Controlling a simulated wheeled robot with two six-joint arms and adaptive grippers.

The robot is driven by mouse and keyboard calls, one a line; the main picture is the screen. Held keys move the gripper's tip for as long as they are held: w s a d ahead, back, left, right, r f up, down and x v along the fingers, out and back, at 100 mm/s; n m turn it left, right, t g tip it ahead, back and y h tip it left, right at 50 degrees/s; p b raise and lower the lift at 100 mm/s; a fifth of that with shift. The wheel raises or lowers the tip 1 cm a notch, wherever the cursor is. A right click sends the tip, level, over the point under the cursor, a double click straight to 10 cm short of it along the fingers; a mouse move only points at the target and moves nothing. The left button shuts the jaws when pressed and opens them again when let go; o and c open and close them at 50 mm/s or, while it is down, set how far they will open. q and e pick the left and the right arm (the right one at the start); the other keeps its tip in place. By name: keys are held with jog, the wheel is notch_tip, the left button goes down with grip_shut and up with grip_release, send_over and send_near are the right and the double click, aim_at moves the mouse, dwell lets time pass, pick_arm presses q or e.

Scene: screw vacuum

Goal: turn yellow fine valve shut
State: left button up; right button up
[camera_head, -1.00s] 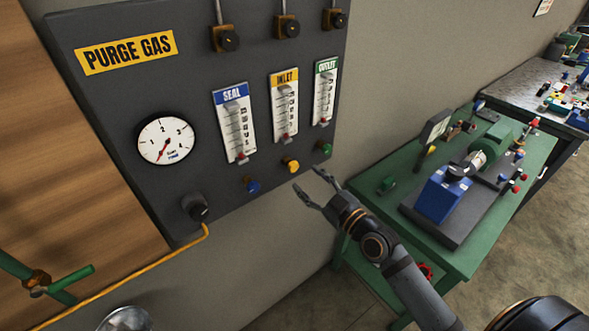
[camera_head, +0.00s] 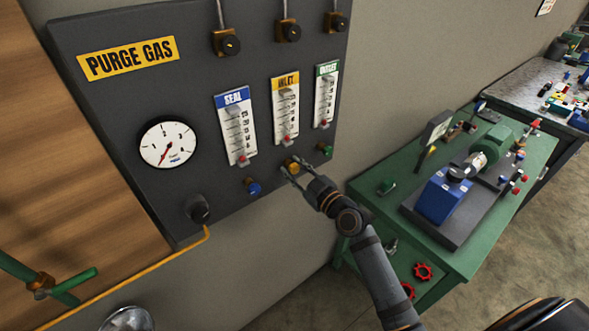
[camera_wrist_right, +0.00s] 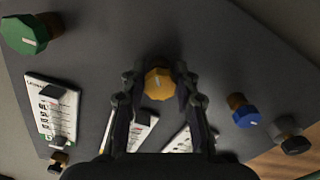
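The yellow fine valve knob (camera_head: 292,166) is on the dark purge gas panel, below the INLET flow meter (camera_head: 285,108). It also shows in the right wrist view (camera_wrist_right: 159,84), with a pale mark on its face. My right gripper (camera_head: 292,168) is at this knob. In the right wrist view its two fingers (camera_wrist_right: 159,80) stand on either side of the knob, with a narrow gap seeming to show at each side, so it looks open around it. My left gripper is not in view.
A blue knob (camera_head: 253,187) sits to the left and a green knob (camera_head: 326,151) to the right, both close by. A pressure gauge (camera_head: 167,144) and a black knob (camera_head: 199,208) are further left. A green bench (camera_head: 463,262) with equipment stands at right.

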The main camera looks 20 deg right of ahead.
grip_shut()
